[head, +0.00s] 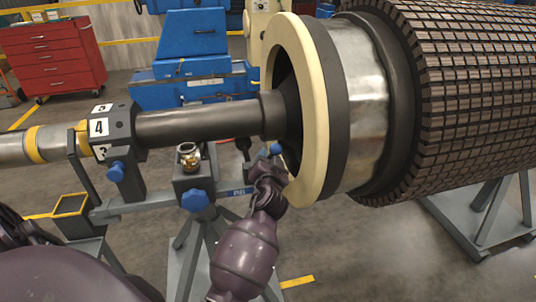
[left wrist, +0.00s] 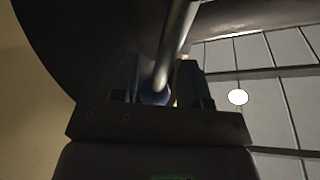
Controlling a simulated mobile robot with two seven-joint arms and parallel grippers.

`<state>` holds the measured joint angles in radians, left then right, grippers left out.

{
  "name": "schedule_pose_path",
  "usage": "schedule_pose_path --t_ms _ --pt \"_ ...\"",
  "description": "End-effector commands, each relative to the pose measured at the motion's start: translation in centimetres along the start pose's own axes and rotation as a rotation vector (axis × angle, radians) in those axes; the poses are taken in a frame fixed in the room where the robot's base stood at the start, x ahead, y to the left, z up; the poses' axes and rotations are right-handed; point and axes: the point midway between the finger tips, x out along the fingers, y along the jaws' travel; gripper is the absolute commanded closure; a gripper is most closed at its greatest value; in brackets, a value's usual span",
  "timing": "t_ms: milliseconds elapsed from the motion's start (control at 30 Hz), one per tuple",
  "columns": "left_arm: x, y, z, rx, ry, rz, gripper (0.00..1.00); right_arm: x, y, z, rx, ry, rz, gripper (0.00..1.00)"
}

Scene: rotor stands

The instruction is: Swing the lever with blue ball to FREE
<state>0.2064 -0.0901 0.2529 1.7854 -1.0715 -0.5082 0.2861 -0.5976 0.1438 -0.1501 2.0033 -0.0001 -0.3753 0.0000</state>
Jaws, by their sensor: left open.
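The lever's blue ball (head: 275,148) shows just left of the cream ring of the rotor in the head view. In the left wrist view the blue ball (left wrist: 154,97) sits between my fingers, at the end of a grey metal rod (left wrist: 176,45) that runs up out of the picture. My left gripper (head: 272,166) is at the ball, below the shaft. In the left wrist view my left gripper (left wrist: 158,85) is open, with one dark finger on each side of the ball; I cannot tell whether they touch it. My right gripper is not in view.
The rotor's cream ring (head: 318,130) is close to the right of my gripper. The shaft (head: 200,122) crosses above, with a numbered collar (head: 99,127). Blue knobs (head: 195,200) and a small brass fitting (head: 189,155) stand to the left. A red cabinet (head: 55,55) is far back.

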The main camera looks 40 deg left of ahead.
Motion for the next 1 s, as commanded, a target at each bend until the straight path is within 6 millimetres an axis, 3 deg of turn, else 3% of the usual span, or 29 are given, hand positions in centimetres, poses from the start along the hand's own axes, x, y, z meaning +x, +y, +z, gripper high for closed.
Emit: schedule_pose_path --t_ms 400,700,1000 --pt "-0.12 0.10 -0.05 0.000 -0.001 0.000 0.59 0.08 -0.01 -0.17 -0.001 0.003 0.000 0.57" --pt "-0.11 0.09 -0.09 0.000 0.000 0.000 1.00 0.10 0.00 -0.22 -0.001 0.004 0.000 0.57" --pt "-0.05 0.02 -0.20 -0.003 0.003 -0.001 1.00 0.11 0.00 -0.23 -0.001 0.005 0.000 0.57"
